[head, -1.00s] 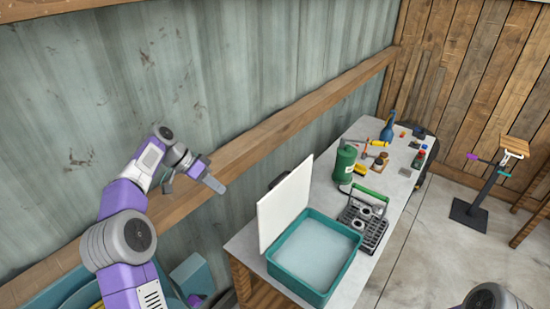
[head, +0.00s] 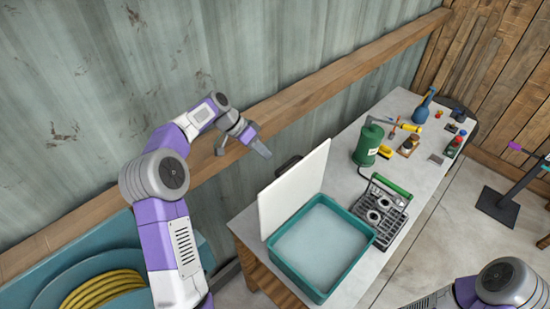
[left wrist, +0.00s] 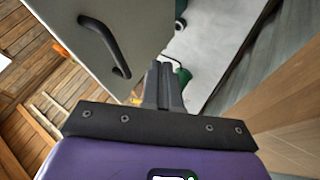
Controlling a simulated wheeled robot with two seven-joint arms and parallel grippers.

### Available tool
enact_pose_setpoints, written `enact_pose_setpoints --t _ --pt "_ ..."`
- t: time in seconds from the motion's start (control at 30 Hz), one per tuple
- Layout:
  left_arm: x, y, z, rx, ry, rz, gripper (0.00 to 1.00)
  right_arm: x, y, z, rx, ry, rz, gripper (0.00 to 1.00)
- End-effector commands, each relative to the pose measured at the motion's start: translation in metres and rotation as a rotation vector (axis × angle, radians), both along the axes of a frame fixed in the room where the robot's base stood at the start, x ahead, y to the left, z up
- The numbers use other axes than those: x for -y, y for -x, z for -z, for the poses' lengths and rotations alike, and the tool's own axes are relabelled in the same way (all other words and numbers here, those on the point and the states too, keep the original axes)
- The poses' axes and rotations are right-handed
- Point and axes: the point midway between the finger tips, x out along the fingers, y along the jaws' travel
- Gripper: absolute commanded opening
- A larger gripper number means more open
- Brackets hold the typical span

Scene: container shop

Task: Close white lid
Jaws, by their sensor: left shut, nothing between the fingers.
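The white lid (head: 292,190) stands open, nearly upright, along the left edge of a teal box (head: 341,268) on the table. A dark handle (head: 287,166) shows behind the lid. The lid's outer face (left wrist: 82,32) and its black handle (left wrist: 112,50) also fill the upper left of the left wrist view. My left gripper (head: 262,150) is shut and empty, in the air behind and to the left of the lid, apart from it. Its closed fingers (left wrist: 163,82) show in the left wrist view, just right of the handle. My right gripper is out of view.
The grey table (head: 405,115) also bears a green canister (head: 367,147), a metal rack with a green handle (head: 384,208), and small tools at the far end. A wooden beam (head: 300,98) runs along the wall behind. A teal container with a yellow hose (head: 100,290) stands lower left.

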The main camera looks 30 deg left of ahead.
Motion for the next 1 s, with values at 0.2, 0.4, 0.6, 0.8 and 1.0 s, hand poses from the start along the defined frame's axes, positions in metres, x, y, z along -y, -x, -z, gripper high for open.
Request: enact_pose_setpoints --t 0.2,0.4,0.6,0.8,1.0 --pt "0.028 0.006 0.003 0.000 -0.001 0.001 0.00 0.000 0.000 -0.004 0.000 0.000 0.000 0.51" --pt "0.041 0.010 0.001 0.001 0.000 -0.001 0.00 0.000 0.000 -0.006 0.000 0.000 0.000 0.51" --pt "0.044 0.011 0.000 0.001 0.000 -0.001 0.00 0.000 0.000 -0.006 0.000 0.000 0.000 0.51" --pt "0.044 0.011 0.000 0.001 0.000 -0.001 0.00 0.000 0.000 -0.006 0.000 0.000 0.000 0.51" --pt "0.049 0.003 -0.002 0.005 -0.021 0.002 0.00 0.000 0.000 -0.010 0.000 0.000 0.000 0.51"
